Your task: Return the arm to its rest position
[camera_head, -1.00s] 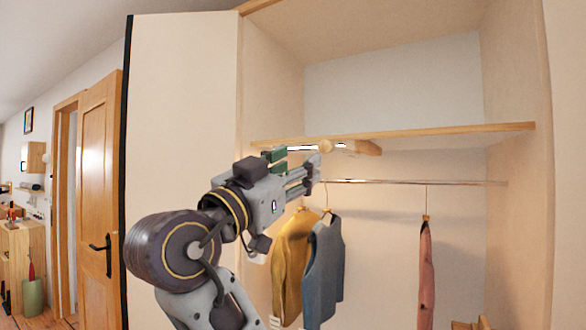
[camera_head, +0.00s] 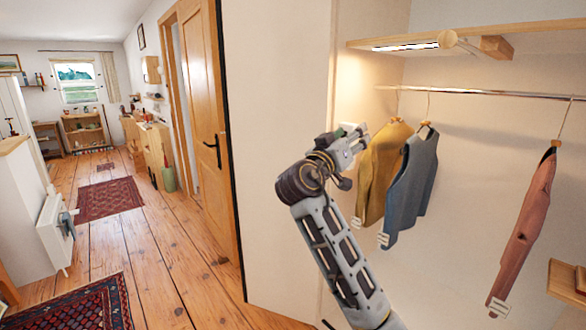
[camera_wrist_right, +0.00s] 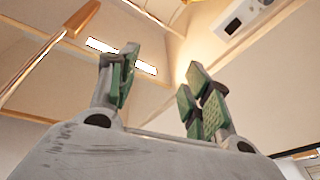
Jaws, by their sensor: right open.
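My right arm rises from the bottom of the head view, and its gripper (camera_head: 352,140) is beside the open wardrobe's left inner wall. The gripper is left of the yellow garment (camera_head: 380,165) and below the shelf, apart from the shelf lamp (camera_head: 405,46). In the right wrist view the gripper (camera_wrist_right: 162,88) points up, with its two green-padded fingers spread and nothing between them. My left gripper is not in view.
A blue vest (camera_head: 412,185) and a pink garment (camera_head: 527,225) hang from the rail (camera_head: 490,93) below the shelf (camera_head: 450,38). The wardrobe door (camera_head: 275,150) stands open at left. Wooden floor (camera_head: 185,250) with rugs (camera_head: 108,198) runs clear beyond it.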

